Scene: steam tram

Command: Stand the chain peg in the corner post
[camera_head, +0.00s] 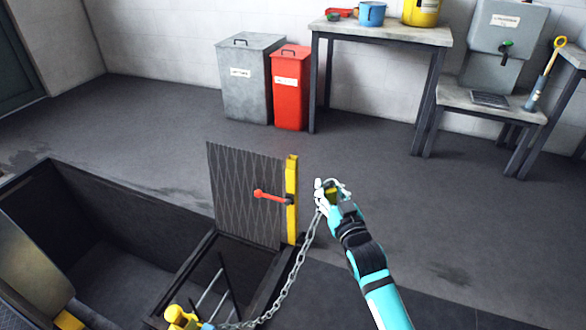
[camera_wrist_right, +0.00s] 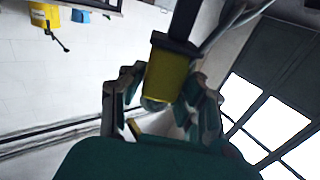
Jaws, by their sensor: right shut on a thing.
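My right gripper (camera_head: 331,190) is shut on the yellow chain peg (camera_head: 333,198), mostly hidden by the fingers. In the right wrist view the peg (camera_wrist_right: 167,75) shows as a yellow cylinder with a dark part above it, between the fingers of the gripper (camera_wrist_right: 163,103). A grey chain (camera_head: 296,266) hangs from the gripper in a sagging curve to the lower left. A yellow upright post (camera_head: 292,195), apparently the corner post, stands just left of the gripper, with a visible gap between them. My left gripper does not show.
An open pit (camera_head: 100,250) lies at left. A raised patterned hatch plate (camera_head: 243,190) with a red lever (camera_head: 268,195) stands beside the post. A yellow object (camera_head: 178,316) is at the chain's lower end. Bins and a table (camera_head: 385,32) stand behind; floor at right is clear.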

